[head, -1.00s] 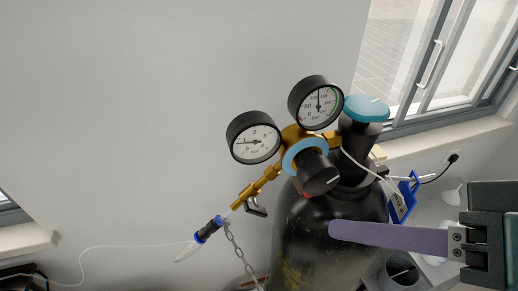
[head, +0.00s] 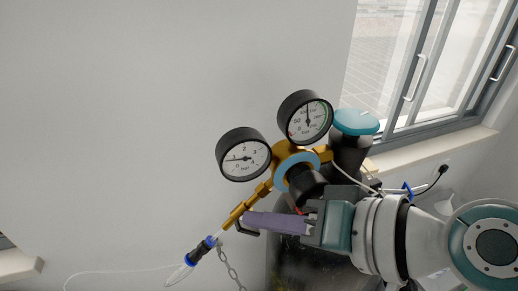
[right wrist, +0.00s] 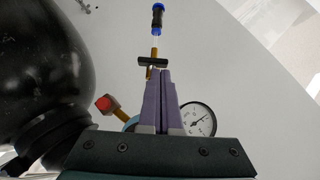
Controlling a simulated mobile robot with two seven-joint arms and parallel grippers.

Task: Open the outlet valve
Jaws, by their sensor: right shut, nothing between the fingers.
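The outlet valve is a small dark lever (head: 249,233) on the brass outlet pipe (head: 233,217) of the regulator. In the head view the purple fingers of my right gripper (head: 246,221) partly cover it. In the right wrist view the dark crosswise lever (right wrist: 146,61) lies just beyond the fingertips (right wrist: 160,72). The fingers are together and empty, with their tips beside the lever. I cannot tell whether they touch it. My left gripper is not in view.
Two pressure gauges (head: 243,155) and (head: 306,118) sit above the brass body. A teal-topped cylinder valve (head: 356,122) stands to the right. The dark gas cylinder (right wrist: 45,60) is close on the left in the right wrist view. A blue hose connector (head: 200,250) and chain (head: 228,264) hang below.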

